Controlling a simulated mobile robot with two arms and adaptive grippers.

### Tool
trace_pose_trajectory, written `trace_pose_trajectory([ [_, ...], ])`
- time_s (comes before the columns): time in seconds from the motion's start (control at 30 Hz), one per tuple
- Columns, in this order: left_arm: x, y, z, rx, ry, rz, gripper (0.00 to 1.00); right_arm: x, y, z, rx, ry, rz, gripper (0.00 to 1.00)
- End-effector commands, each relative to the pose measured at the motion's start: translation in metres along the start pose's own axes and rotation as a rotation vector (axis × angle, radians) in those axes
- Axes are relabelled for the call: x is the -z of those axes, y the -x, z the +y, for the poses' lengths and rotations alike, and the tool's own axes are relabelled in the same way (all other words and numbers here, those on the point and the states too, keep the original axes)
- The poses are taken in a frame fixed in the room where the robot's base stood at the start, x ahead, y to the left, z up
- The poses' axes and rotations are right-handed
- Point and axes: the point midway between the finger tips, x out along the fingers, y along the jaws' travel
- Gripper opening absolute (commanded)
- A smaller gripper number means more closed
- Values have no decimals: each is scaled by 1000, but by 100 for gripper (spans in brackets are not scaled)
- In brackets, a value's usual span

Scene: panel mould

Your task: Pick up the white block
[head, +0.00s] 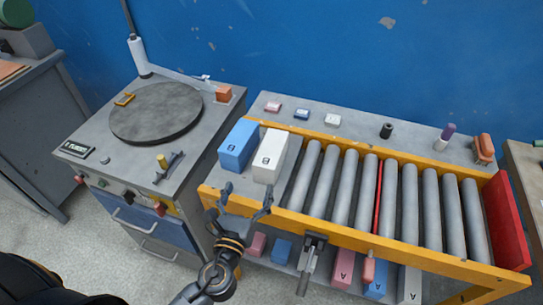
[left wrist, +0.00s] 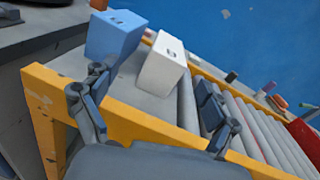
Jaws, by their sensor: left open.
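The white block (head: 270,158) stands upright on the flat grey plate at the left end of the roller conveyor, with a dark mark on its face. It also shows in the left wrist view (left wrist: 160,68). A blue block (head: 238,147) stands close on its left. My left gripper (head: 247,197) is open and empty, just in front of the white block, near the yellow front rail. In the left wrist view the block appears between and beyond the two spread fingers (left wrist: 152,92). My right gripper is not in view.
The yellow conveyor rail (head: 330,227) runs along the front, with grey rollers (head: 345,185) to the right and a red end plate (head: 504,220). Small items line the back shelf. More blocks sit on the lower shelf. A machine with a round plate (head: 155,112) stands left.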

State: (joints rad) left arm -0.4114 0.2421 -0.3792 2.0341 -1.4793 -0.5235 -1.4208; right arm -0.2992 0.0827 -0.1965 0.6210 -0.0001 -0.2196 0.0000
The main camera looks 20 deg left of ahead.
Motion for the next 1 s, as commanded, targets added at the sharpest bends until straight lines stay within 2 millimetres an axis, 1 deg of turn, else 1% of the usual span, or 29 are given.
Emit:
trace_pose_trajectory([
  [0.03, 2, -1, -8, 35, -78, -7, 87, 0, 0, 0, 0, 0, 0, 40],
  [0.1, 4, -3, -15, 67, -148, -15, 87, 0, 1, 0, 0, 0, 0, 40],
  [0.17, 4, -8, -19, 80, -176, -18, 87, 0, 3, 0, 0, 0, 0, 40],
  [0.2, 3, -14, -20, 82, -185, -20, 87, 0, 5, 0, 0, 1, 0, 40],
  [0.27, 2, -25, -21, 82, -185, -21, 87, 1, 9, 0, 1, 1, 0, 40],
  [0.4, 2, -54, -23, 81, -182, -20, 87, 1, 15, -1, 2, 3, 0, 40],
  [0.5, 2, -71, -24, 80, -181, -20, 87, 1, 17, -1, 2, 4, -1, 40],
  [0.6, 3, -81, -24, 81, -180, -19, 87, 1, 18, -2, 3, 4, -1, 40],
  [0.77, 4, -91, -24, 80, -180, -18, 87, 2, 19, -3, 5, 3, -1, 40],
  [1.0, 4, -126, -21, 79, -177, -19, 87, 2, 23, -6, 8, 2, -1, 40],
])
